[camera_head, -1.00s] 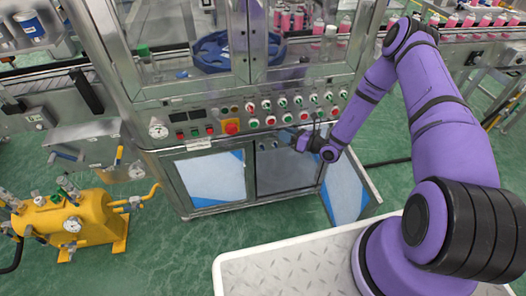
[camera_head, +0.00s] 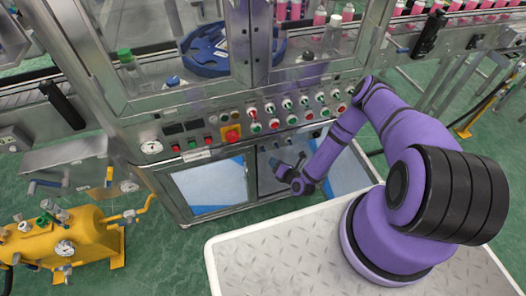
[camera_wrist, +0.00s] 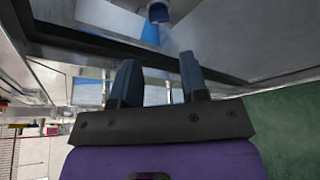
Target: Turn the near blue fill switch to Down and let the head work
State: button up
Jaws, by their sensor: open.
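My gripper (camera_head: 279,165) is in front of the upper part of the filler's dark lower door, below the button panel. In the wrist view my gripper (camera_wrist: 160,80) has its two dark blue-grey fingers spread, with nothing between them. A small blue round-ended part (camera_wrist: 158,12) shows at the top edge of the wrist view, beyond the fingertips and apart from them. It may be the blue fill switch, but its setting cannot be read. In the head view I cannot clearly pick out a blue switch.
The button panel (camera_head: 210,140) holds rows of red, green and black controls. A yellow tank (camera_head: 62,238) stands at the lower left. Green floor shows between the tank and the cabinet.

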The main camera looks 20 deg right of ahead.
aim_at(263, 150)
jog(key=x, duration=0.9)
jog(key=shift+w+a, duration=0.1)
jog(key=c, duration=0.6)
